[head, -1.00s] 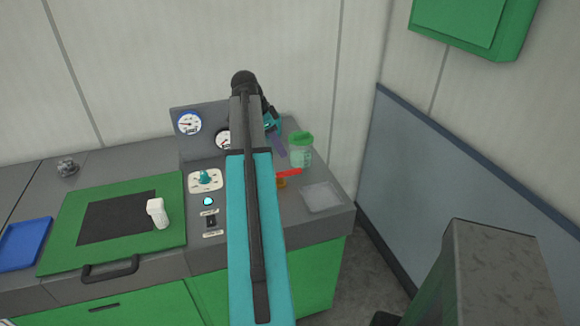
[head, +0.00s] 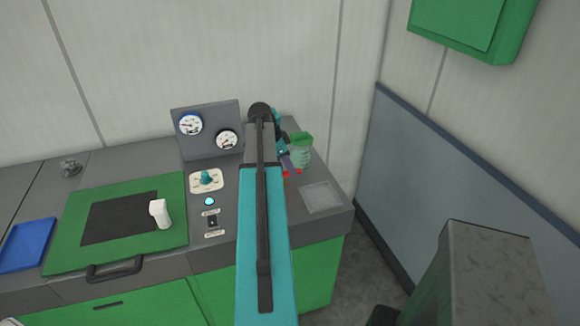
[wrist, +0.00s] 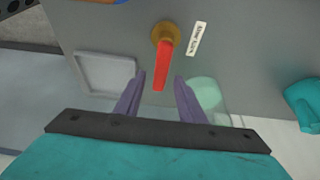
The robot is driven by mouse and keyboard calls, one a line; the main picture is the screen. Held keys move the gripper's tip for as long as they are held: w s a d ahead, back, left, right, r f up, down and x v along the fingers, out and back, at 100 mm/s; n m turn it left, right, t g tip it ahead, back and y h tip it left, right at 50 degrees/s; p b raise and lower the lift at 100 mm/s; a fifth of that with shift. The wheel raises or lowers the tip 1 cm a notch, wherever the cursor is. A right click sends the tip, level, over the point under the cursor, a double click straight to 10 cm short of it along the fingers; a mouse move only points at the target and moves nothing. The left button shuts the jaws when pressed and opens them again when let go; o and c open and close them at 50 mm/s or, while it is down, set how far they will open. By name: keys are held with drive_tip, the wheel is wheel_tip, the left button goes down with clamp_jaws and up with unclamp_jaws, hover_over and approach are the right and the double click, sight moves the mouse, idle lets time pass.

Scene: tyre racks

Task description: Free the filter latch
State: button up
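The filter latch, a red lever (wrist: 163,66) on a round brass-coloured base (wrist: 166,34), is on the grey panel in the wrist view. A label (wrist: 197,38) reading like "Filter latch" is beside it. My gripper (wrist: 159,76) has two purple fingers, apart, with the lever's free end between them in the picture. I see a gap on each side and cannot tell the depth. In the head view my gripper (head: 291,162) is over the latch, and only bits of red (head: 286,174) show.
A jar with a green lid (head: 302,139) stands close to the gripper. A shallow pale tray (head: 322,197) is in front of it. Two gauges (head: 227,140), a teal knob (head: 207,178) and a switch (head: 211,221) are to the left. A grey-blue wall panel (head: 450,190) bounds the right.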

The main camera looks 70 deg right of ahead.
drive_tip(key=shift+s+d+f, duration=0.1)
drive_tip(key=shift+s+f, duration=0.05)
drive_tip(key=shift+f, duration=0.15)
clamp_jaws()
